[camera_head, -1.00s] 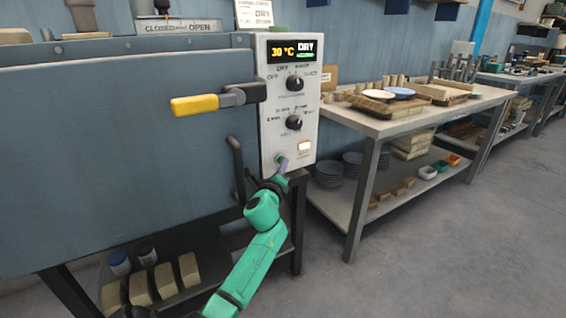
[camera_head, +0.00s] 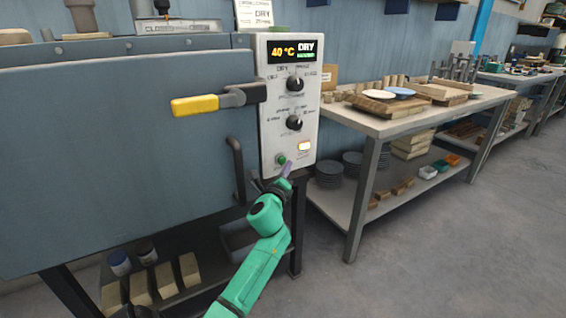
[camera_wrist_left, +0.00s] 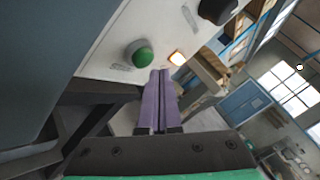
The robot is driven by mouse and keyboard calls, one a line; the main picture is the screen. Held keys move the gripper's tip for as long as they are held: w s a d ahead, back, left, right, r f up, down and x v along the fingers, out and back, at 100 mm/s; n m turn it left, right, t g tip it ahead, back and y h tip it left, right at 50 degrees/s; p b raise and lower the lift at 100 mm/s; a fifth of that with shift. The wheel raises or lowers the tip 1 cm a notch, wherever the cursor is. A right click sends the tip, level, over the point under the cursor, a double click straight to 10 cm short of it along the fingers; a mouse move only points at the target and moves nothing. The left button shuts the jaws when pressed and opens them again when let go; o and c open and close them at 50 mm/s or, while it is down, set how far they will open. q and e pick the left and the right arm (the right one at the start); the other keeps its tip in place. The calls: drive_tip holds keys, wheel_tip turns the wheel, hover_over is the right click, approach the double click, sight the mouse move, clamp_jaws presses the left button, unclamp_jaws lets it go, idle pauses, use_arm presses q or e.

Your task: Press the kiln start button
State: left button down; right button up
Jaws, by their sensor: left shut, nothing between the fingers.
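The kiln's white control panel (camera_head: 290,100) stands at the centre of the head view, its display (camera_head: 291,50) reading 40 °C and DRY. The green start button (camera_head: 281,160) is low on the panel, with a lit orange-white square (camera_head: 305,146) to its upper right. In the left wrist view the green button (camera_wrist_left: 139,55) is a round dome, left of my fingertips. My left gripper (camera_head: 286,170) is shut and empty, its purple fingers just below and right of the button, apart from it in the picture. My right gripper is not in view.
The kiln door (camera_head: 110,150) with its yellow-handled latch (camera_head: 195,105) fills the left. A dark vertical bar handle (camera_head: 236,170) is left of my wrist. A worktable (camera_head: 410,118) with plates and boards stands at the right, and open floor lies in front of it.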

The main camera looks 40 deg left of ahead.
use_arm(q)
drive_tip(key=shift+s+d, duration=0.25)
drive_tip(key=shift+d, duration=0.55)
drive_tip(key=shift+s+d, duration=0.25)
drive_tip(key=shift+d, duration=0.5)
drive_tip(key=shift+s+d, duration=0.25)
drive_tip(key=shift+d, duration=0.55)
